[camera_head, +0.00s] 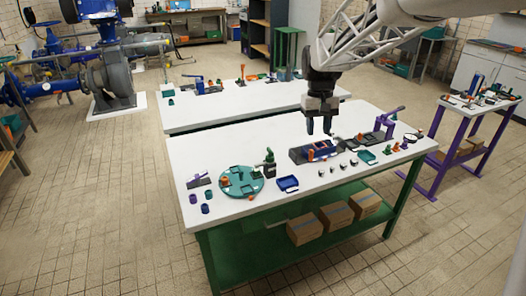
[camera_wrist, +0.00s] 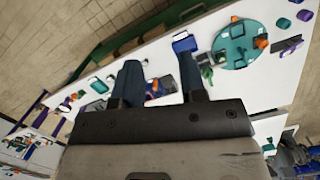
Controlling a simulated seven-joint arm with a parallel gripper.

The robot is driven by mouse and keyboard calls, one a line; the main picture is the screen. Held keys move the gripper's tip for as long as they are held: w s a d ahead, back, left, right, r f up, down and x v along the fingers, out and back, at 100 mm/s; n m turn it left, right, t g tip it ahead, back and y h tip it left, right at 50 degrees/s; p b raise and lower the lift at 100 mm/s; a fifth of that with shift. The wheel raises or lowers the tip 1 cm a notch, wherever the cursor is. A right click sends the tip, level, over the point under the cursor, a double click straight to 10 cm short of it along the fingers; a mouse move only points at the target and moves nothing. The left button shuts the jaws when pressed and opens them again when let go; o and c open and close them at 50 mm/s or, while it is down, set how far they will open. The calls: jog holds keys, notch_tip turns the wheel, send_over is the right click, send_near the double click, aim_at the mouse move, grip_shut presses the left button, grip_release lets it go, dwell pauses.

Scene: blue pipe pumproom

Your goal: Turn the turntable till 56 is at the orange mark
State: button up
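The turntable is a flat teal disc (camera_head: 243,186) at the left part of the near white table. Small pieces stand on or over it, one of them orange (camera_head: 225,181); I cannot tell whether this is the orange mark. No numbers can be read, so where 56 stands cannot be told. The disc also shows at the upper right of the wrist view (camera_wrist: 232,54), with an orange piece at its right side. My gripper (camera_head: 319,132) hangs above the table, right of the disc and apart from it. Its two fingers are spread and empty, also in the wrist view (camera_wrist: 160,82).
A dark green upright device (camera_head: 269,163) stands at the disc's right edge. A blue tray (camera_head: 288,184) lies right of it. A dark fixture (camera_head: 312,152) sits below my gripper, and a purple lever device (camera_head: 384,125) farther right.

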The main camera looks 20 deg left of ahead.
jog(key=w+a+f+n+g+h, duration=0.1)
jog(key=w+a+f, duration=0.25)
jog(key=a, duration=0.35)
jog(key=w+a+f+n, duration=0.15)
jog(key=a+f, duration=0.25)
jog(key=a, duration=0.4)
jog(key=h, duration=0.1)
send_near(240, 168)
jog(key=f, duration=0.1)
jog(key=shift+w+f+n+g, duration=0.1)
jog(key=shift+w+n+g, duration=0.15)
jog(key=shift+n, duration=0.2)
jog(key=shift+s+d+f, duration=0.1)
jog(key=shift+d+f, duration=0.05)
jog(key=shift+x, duration=3.8)
jog(key=shift+c, duration=0.3)
grip_shut()
